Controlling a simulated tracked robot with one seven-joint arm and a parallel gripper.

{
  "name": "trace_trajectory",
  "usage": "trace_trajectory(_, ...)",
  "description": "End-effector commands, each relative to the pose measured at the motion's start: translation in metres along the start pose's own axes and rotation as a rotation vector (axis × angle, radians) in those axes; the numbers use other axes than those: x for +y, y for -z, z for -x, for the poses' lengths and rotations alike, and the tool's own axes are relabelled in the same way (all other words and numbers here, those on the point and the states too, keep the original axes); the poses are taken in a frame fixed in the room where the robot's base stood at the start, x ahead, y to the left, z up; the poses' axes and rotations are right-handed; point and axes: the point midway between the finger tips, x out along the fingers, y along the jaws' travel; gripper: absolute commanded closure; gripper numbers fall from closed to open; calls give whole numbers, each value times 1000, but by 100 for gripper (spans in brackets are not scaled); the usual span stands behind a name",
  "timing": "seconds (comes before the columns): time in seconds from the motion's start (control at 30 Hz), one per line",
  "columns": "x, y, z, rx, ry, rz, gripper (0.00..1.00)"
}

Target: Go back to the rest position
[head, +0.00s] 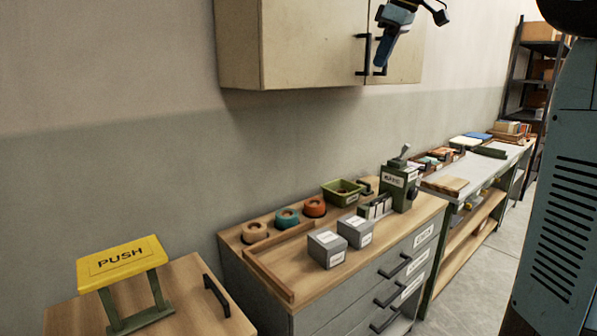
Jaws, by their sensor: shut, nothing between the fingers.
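My gripper (387,45), blue and black, shows at the top of the head view, in front of the wall cabinet's doors. It points downward, and its fingers are shut and empty. It hangs high above the workbench (290,262) and touches nothing that I can see. The top of the arm is cut off by the picture's upper edge.
A yellow PUSH stand (112,262) is at the lower left. The bench holds tape rolls (287,217), a green bin (343,192), grey boxes (326,248) and a green lever device (399,184). The wall cabinet (300,45) is above. Floor (470,275) is clear at right.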

Motion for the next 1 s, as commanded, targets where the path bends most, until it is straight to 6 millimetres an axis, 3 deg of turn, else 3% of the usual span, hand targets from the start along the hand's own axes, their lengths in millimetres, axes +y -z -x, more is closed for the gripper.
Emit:
trace_trajectory(0.03, -16, -9, 0, -11, -13, -41, 100)
trace_trajectory(0.47, -123, -106, -30, -57, -143, -433, 100)
trace_trajectory(1.0, -252, -254, -110, -15, -269, -862, 100)
